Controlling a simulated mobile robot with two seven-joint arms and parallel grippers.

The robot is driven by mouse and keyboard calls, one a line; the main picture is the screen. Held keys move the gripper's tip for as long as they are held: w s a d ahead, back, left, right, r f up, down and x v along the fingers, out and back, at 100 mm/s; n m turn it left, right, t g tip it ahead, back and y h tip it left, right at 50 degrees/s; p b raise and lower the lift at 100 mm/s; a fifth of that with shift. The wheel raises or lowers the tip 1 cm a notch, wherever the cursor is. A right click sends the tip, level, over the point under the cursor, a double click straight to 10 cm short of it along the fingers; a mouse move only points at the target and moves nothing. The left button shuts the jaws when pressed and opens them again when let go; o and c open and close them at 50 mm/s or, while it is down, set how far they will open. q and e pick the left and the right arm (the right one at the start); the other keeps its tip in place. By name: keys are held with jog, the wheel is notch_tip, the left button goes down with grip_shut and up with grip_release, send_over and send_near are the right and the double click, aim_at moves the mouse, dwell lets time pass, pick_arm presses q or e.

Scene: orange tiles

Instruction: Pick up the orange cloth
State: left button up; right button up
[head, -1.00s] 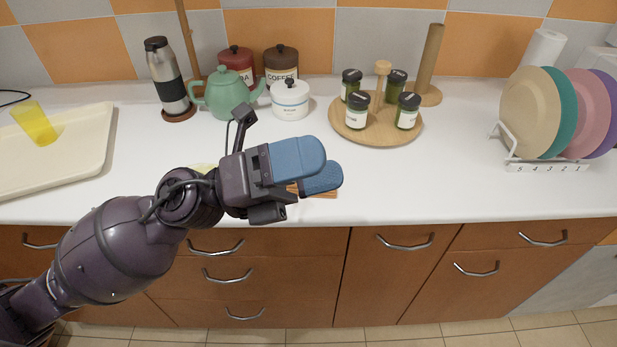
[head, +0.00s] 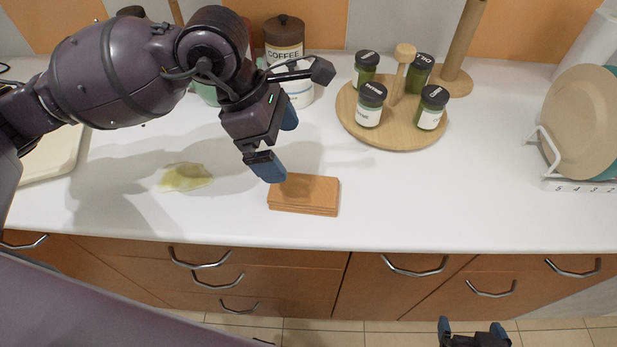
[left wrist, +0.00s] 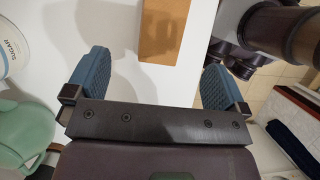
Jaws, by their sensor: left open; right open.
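The orange cloth (head: 304,197) lies as a flat folded stack near the front of the white counter. It also shows in the left wrist view (left wrist: 163,32), beyond the fingertips. My left gripper (head: 278,146) is open and empty, with blue finger pads, just behind and to the left of the cloth. In the head view one finger overlaps the cloth's upper left corner; I cannot tell whether it touches. In the left wrist view the left gripper's fingers (left wrist: 153,85) are wide apart with nothing between them. My right gripper (head: 473,332) is open and empty at the bottom edge, in front of the cabinets.
A yellowish spill (head: 186,177) lies left of the cloth. A wooden turntable (head: 392,133) with several jars stands behind and right. The sugar pot (left wrist: 8,45) and green teapot (left wrist: 22,135) are near my left gripper. A plate rack (head: 548,160) stands at right.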

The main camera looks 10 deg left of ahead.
aim_at(304, 188)
pick_arm(q)
jog(key=x, duration=0.6)
jog(key=b+x, duration=0.1)
jog(key=x, duration=0.3)
jog(key=shift+s+f, duration=0.15)
jog(key=shift+s, duration=0.2)
jog(key=c, duration=0.9)
